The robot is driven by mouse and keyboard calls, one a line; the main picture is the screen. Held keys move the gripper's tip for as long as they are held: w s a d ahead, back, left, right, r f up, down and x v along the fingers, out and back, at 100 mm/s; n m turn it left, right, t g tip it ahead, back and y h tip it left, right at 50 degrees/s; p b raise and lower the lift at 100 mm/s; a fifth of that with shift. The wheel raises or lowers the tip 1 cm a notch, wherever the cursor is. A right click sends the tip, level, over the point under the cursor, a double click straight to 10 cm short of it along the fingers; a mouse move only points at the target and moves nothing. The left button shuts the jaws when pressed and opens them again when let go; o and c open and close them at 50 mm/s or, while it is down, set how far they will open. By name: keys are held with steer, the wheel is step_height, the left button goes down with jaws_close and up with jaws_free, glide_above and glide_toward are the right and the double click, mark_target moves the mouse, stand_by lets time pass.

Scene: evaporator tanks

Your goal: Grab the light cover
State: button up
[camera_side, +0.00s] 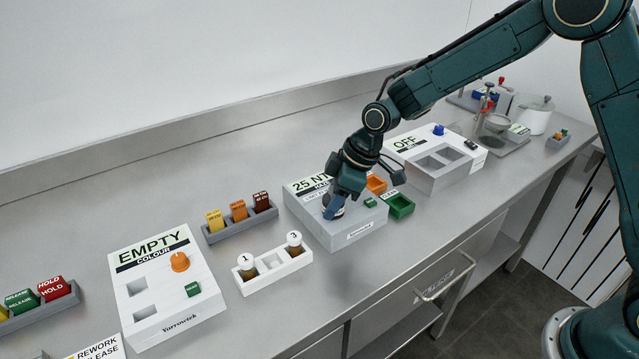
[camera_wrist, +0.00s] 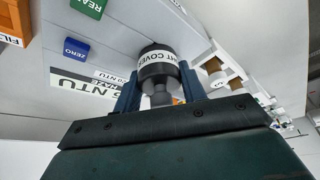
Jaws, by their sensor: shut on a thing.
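The light cover (camera_wrist: 158,58) is a dark cylinder with a white band of lettering and a narrower grey knob. In the wrist view it stands between the two blue fingers of my gripper (camera_wrist: 160,88), which is shut on its knob. In the side view my gripper (camera_side: 335,206) points down at the left part of the white haze meter (camera_side: 350,238) reading "25 NTU". Only a small part of the cover shows there, mostly hidden by the fingers. I cannot tell whether it rests on the meter or is just above it.
A white rack (camera_side: 272,275) with vials 1 and 3 stands left of the meter. Green (camera_side: 399,206) and orange (camera_side: 377,184) trays sit close on its right. The "EMPTY" colour unit (camera_side: 165,290) is at left, the "OFF" unit (camera_side: 437,160) behind right. Bench front is clear.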

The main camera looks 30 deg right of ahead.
step_height(320, 180, up, 20)
stand_by(0.6)
steer(key=shift+f, duration=0.15)
stand_by(0.4)
